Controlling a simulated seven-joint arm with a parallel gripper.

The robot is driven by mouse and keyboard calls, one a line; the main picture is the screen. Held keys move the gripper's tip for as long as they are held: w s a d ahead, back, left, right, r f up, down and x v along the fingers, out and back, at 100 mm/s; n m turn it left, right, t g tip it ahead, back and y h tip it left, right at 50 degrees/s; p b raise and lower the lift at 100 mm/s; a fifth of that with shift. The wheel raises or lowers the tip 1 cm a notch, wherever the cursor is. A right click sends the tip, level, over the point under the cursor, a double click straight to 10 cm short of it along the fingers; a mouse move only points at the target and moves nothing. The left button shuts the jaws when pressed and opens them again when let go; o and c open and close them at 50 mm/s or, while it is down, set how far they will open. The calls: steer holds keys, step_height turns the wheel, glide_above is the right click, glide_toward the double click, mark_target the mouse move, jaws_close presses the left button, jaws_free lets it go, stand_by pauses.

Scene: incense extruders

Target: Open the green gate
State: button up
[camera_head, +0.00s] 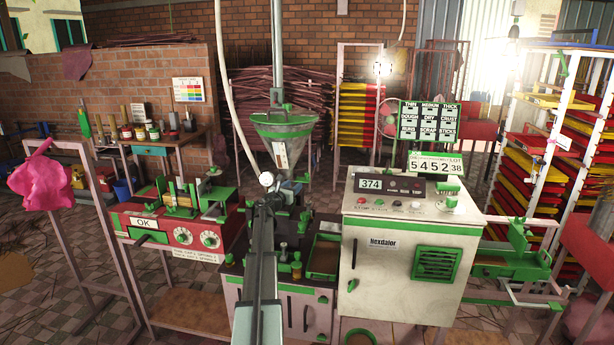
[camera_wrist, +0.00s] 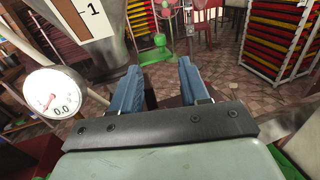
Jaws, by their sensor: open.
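My gripper (camera_head: 290,188) is in front of the extruder, just below the hopper, with its blue fingers apart. In the wrist view the gripper (camera_wrist: 157,68) is open, with nothing between its fingers. The steel hopper (camera_head: 283,138) has a green rim and a label; its lower part is at the upper left of the wrist view (camera_wrist: 112,50). I cannot tell for sure which green part is the gate. Green pieces (camera_head: 304,220) show on the extruder right beside my gripper, and a green frame (camera_head: 518,236) stands at the far right. My arm hides part of the extruder.
A round gauge (camera_wrist: 55,93) reading 0.0 is close to my gripper's left. The white control cabinet (camera_head: 408,240) stands right of my arm. A red machine marked OK (camera_head: 170,225) stands left. A rack of red and yellow trays (camera_head: 550,140) is at the right.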

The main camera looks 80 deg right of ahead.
mark_target(306, 175)
steer(key=x, duration=1.4)
jaws_close()
stand_by(0.5)
